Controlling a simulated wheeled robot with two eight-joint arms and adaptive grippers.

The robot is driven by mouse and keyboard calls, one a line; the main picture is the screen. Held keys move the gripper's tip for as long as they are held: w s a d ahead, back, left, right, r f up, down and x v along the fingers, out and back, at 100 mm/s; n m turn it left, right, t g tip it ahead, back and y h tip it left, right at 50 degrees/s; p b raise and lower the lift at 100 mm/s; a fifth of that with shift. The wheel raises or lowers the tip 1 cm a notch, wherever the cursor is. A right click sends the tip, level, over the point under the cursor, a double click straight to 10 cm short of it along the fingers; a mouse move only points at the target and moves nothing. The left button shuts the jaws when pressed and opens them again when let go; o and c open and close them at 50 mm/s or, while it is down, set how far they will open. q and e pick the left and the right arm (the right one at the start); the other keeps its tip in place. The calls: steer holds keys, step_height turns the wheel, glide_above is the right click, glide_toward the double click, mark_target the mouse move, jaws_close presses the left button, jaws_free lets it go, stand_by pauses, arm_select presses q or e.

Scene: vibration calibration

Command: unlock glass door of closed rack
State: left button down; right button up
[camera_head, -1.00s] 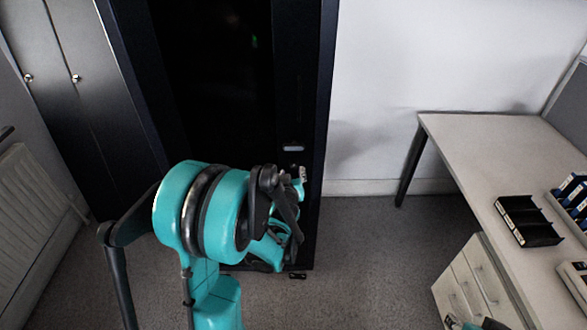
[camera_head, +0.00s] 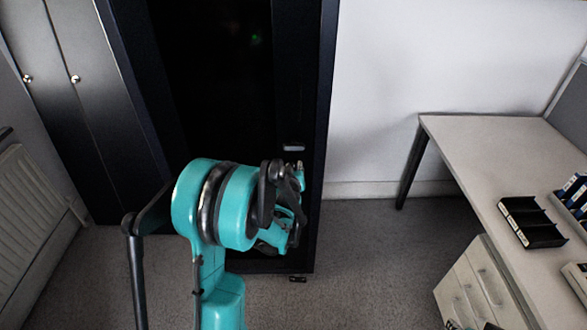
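The closed black rack (camera_head: 303,90) stands against the back wall, with a dark glass door (camera_head: 215,80) in its front. A small light-grey handle or lock plate (camera_head: 293,147) sits on the right door frame. My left arm rises from the bottom in front of the rack. My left gripper (camera_head: 297,178) is at the right door frame, just below the plate. Its fingers are small and mostly hidden by my wrist, so I cannot tell whether it is open or touching the rack. My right gripper does not show clearly in view.
A desk (camera_head: 470,150) with a black tray (camera_head: 531,222) and binders (camera_head: 573,190) stands at the right, over a white drawer unit (camera_head: 478,285). Dark cabinets (camera_head: 75,120) and a radiator (camera_head: 35,190) are at the left. Carpet (camera_head: 365,260) between rack and desk is clear.

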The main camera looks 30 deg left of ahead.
arm_select(q)
steer(key=shift+m, duration=0.3)
steer(key=shift+w+d+m+g+y, duration=0.15)
steer(key=shift+m+g+y, duration=0.35)
steer(key=shift+m+y, duration=0.3)
steer(key=m+g+y+b, duration=0.1)
steer(key=m+y, duration=0.1)
steer(key=m, duration=0.1)
steer(key=shift+d+f+m, duration=0.1)
steer(key=shift+d+m, duration=0.05)
steer(key=shift+m, duration=0.25)
steer(key=m+y, duration=0.2)
steer(key=m, duration=0.1)
steer(key=shift+w+d+f+g, duration=0.1)
steer(key=shift+g, duration=0.2)
steer(key=shift+f+m+y, duration=0.1)
steer(key=shift+m+y, duration=0.9)
steer(key=shift+m, duration=0.9)
steer(key=c, duration=1.3)
jaws_free()
